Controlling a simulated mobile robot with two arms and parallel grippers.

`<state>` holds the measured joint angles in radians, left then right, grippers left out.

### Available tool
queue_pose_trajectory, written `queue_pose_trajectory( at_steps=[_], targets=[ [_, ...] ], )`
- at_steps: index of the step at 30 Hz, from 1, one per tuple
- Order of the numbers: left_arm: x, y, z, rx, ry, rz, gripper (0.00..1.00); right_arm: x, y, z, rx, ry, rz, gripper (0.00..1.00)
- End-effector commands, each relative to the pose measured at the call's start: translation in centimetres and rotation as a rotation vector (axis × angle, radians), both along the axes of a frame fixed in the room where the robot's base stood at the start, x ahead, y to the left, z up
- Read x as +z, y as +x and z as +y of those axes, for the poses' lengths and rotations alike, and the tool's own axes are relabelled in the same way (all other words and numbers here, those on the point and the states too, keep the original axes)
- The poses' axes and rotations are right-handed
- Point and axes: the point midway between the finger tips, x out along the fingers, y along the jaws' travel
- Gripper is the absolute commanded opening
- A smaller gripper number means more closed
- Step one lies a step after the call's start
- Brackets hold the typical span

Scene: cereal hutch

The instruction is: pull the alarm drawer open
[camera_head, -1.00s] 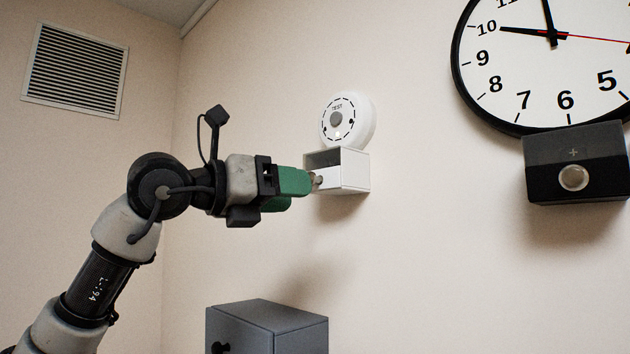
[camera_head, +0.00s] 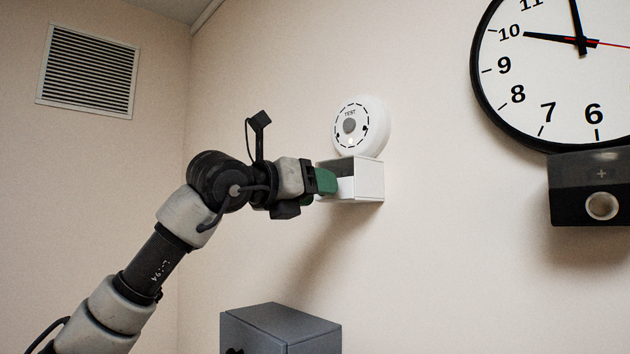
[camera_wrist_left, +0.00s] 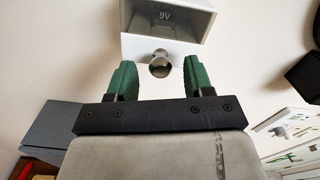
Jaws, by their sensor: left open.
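The white alarm (camera_head: 361,126) is a round disc marked TEST on the wall. Right under it is a small white box (camera_head: 369,183) with a recessed front, also in the left wrist view (camera_wrist_left: 200,22). A round metal knob (camera_wrist_left: 159,64) stands out from the pale drawer front (camera_wrist_left: 183,47), with 9V marked behind it. My left gripper (camera_head: 330,184) is at the front of the box, hiding the knob in the head view. In the left wrist view its green fingers (camera_wrist_left: 160,76) are open, one on each side of the knob, with gaps between. My right gripper is not in view.
A grey cabinet (camera_head: 281,329) stands below the box. A large wall clock (camera_head: 560,75) and a black box with a round knob (camera_head: 590,190) are at the right. A vent (camera_head: 88,70) is on the left wall. The wall between is bare.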

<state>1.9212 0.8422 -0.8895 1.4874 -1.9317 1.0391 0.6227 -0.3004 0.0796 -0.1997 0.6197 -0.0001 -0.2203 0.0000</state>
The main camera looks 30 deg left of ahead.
Motion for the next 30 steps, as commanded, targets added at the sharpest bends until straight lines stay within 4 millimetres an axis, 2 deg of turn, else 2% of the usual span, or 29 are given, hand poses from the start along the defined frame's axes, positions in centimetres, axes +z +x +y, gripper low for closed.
queue_pose_trajectory(
  at_steps=[9,11,18,20,26,30],
  targets=[
    [-0.1,0.4,-0.1,0.000,0.001,0.000,0.52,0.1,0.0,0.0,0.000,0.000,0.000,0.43],
    [-0.1,0.3,-0.1,0.000,0.001,0.000,0.44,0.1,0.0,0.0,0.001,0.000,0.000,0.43],
    [-0.1,0.3,-0.1,0.000,0.000,0.000,0.07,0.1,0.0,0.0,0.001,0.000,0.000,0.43],
    [-0.1,0.3,-0.1,0.000,0.000,0.000,0.00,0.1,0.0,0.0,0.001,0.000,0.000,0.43],
    [-0.2,0.0,0.0,0.000,0.000,-0.001,0.00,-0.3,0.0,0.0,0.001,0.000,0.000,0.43],
    [-0.5,-2.3,0.8,0.000,-0.002,-0.005,0.00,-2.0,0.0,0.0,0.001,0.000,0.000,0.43]
  ],
)
